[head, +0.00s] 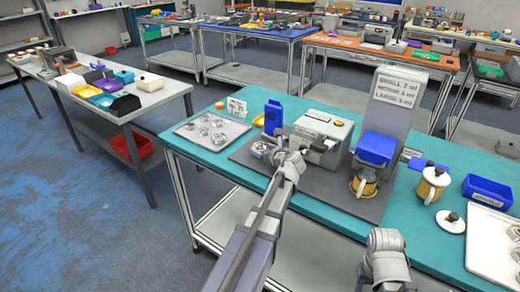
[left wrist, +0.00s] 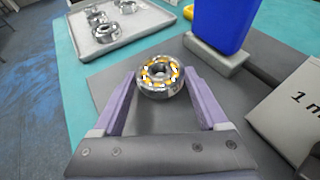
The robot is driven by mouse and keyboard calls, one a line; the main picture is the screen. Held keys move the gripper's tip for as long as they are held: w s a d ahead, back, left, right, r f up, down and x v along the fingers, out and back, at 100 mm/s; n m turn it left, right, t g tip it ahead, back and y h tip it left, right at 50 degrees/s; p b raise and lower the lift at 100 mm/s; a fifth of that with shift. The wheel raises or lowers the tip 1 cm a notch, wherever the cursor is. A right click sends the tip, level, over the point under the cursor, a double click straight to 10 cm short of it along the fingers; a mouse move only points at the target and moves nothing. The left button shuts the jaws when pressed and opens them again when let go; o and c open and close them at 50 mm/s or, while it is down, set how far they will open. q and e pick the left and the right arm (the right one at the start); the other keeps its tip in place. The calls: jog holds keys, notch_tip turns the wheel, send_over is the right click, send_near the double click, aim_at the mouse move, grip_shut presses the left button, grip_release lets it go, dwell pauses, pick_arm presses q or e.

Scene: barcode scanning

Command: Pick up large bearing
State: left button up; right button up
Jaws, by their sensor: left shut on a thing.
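A large bearing (left wrist: 160,76) with a shiny metal ring and orange and white parts around a dark hole sits between the purple fingers of my left gripper (left wrist: 160,88) in the left wrist view. The left gripper is shut on it, a finger on each side. In the head view the left gripper (head: 276,156) is over the left part of the dark grey mat, with the bearing (head: 261,149) at its tip. My right arm shows at the lower right of the head view, but its fingers cannot be made out.
A metal tray (head: 228,127) with several bearings lies to the left on the teal table (head: 330,204). A blue container (head: 273,117), a grey machine (head: 322,130) and a tall labelled stand (head: 392,98) are close by. A blue bin (head: 487,190) is at right.

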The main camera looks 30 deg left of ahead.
pick_arm(q)
jog(key=c, duration=0.9)
jog(key=shift+r, duration=0.15)
notch_tip(320, 180, up, 18)
jog(key=p, duration=1.8)
